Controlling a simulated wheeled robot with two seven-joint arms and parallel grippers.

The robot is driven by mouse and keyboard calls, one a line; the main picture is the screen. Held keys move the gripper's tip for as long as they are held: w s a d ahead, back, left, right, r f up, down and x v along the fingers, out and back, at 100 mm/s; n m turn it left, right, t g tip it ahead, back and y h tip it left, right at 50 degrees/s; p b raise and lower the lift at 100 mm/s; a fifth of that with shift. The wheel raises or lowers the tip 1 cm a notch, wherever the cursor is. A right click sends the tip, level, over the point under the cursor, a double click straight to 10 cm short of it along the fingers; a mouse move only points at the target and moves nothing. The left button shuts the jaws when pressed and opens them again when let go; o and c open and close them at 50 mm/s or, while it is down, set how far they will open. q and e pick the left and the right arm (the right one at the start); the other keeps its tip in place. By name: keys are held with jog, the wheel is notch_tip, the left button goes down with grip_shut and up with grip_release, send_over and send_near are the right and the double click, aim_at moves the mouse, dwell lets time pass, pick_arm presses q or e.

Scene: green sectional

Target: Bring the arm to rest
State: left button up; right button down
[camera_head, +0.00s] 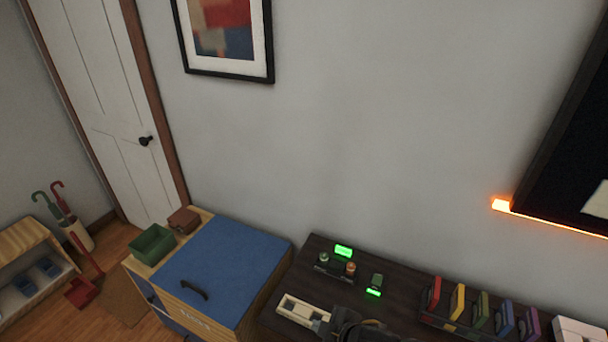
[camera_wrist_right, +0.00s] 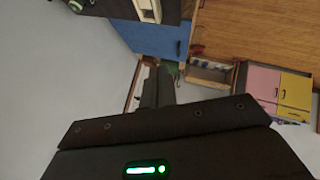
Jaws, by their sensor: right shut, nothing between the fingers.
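My right gripper (camera_head: 348,324) shows as a dark shape at the bottom of the head view, in front of the dark cabinet top. In the right wrist view its dark fingers (camera_wrist_right: 158,88) are together with nothing between them. In the head view it overlaps the right end of a cream slotted block (camera_head: 298,310) lying on the cabinet; whether they touch cannot be told. The block also shows at the top of the wrist view (camera_wrist_right: 148,9). My left gripper is in neither view.
The dark cabinet (camera_head: 318,260) carries small green-lit devices (camera_head: 343,251) and a rack of coloured upright pieces (camera_head: 480,318). A blue-topped chest (camera_head: 225,265) with a green bin (camera_head: 152,244) stands left. A black-framed panel (camera_head: 565,150) hangs right. The air above the cabinet is clear.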

jog(key=s+d+f+m+g+h, duration=0.2)
jog(key=s+d+m+h, duration=0.1)
jog(key=s+d+m, duration=0.55)
jog(key=s+d+f+m+g+h, duration=0.1)
jog(key=s+d+m+g+h, duration=0.3)
jog(key=s+d, duration=0.75)
notch_tip(320, 180, down, 30)
jog(key=t+y+b, duration=0.1)
jog(key=b, duration=0.5)
jog(key=s+d+f+b, duration=0.1)
jog(key=s+f+b, duration=0.2)
jog(key=s+f, duration=0.5)
jog(key=s+d+f+g+b, duration=0.1)
jog(key=s+d+f+b, duration=0.1)
jog(key=s+f, duration=0.6)
notch_tip(320, 180, down, 7)
jog(key=shift+d+f+b, duration=0.2)
jog(key=shift+d+b, duration=0.1)
jog(key=shift+b, duration=0.1)
jog(key=shift+s, duration=0.1)
